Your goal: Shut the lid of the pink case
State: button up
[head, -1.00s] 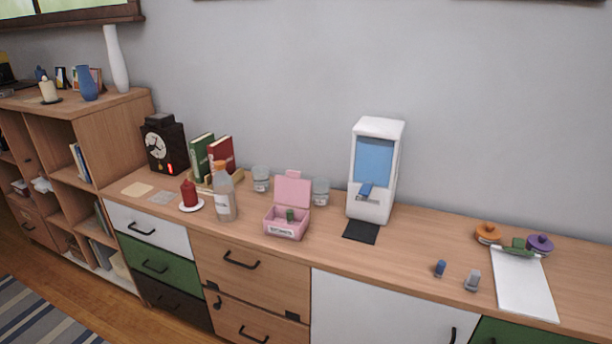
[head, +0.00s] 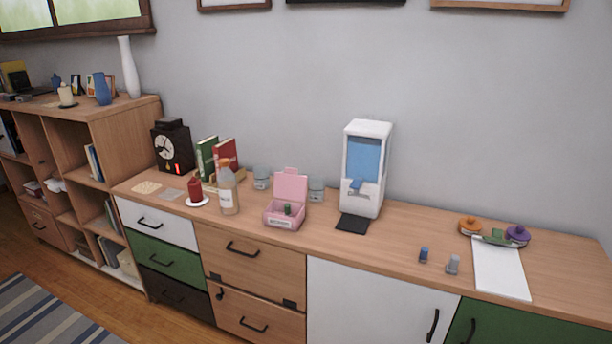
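The pink case (head: 284,221) stands on the wooden sideboard top, left of the white dispenser. Its lid (head: 291,185) is up, tilted back at the rear of the case. A small dark green thing (head: 288,208) shows inside the case, and a pale label is on its front. My gripper is not in the head view.
A bottle with an orange cap (head: 228,190) and a red candle on a white plate (head: 196,191) stand left of the case. Two glass jars (head: 316,189) are behind it. The white dispenser (head: 368,168) with a dark mat (head: 353,223) is to the right.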

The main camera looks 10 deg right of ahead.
aim_at(288, 186)
jog(key=z, duration=0.05)
jog(key=k, duration=0.5)
jog(key=u, duration=0.2)
jog(key=i, duration=0.9)
jog(key=z, duration=1.65)
jog(key=k, duration=0.1)
jog(key=u, duration=3.05)
